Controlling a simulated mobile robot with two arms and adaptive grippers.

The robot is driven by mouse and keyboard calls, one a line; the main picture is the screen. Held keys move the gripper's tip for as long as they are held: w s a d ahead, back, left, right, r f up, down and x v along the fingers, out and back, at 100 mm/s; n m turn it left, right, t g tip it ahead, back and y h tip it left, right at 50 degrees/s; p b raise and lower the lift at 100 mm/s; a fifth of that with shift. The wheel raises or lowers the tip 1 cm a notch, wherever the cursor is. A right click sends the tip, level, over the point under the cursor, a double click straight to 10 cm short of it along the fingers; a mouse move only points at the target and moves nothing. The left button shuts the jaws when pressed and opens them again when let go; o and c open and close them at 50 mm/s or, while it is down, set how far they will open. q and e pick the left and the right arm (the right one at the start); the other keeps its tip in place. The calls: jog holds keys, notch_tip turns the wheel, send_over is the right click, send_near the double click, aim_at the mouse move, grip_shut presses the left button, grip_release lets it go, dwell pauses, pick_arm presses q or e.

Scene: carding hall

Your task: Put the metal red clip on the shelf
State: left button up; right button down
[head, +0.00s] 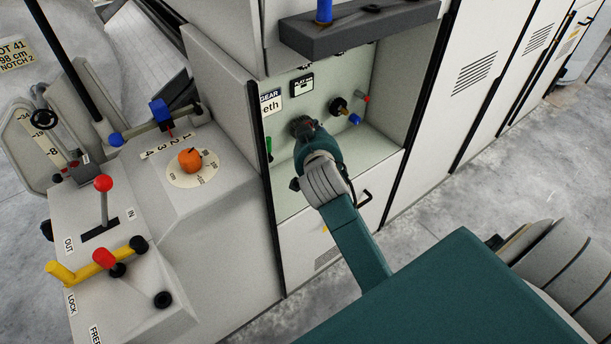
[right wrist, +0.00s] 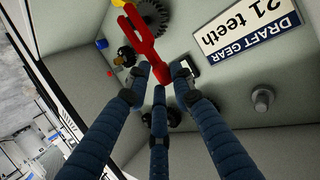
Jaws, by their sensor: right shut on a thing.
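The red metal clip (right wrist: 146,48) shows in the right wrist view as a bright red forked piece at the fingertips. My right gripper (right wrist: 158,85) is shut on it. In the head view my right gripper (head: 303,130) reaches into the open recess of the machine, and I cannot make out the clip there. The dark grey shelf (head: 345,38) juts out above the recess, higher than the gripper. My left gripper is not in view.
A gear wheel (right wrist: 150,13) and a "DRAFT GEAR 21 teeth" label (right wrist: 247,27) are on the recess wall. A blue cylinder (head: 324,10) and dark round parts stand on the shelf. Levers and an orange knob (head: 190,160) are on the console at left.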

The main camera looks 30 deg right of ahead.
notch_tip(320, 180, down, 16)
jog(key=b, duration=0.2)
jog(key=shift+f, duration=0.2)
jog(key=c, duration=1.5)
grip_release()
jog(key=shift+a, duration=0.1)
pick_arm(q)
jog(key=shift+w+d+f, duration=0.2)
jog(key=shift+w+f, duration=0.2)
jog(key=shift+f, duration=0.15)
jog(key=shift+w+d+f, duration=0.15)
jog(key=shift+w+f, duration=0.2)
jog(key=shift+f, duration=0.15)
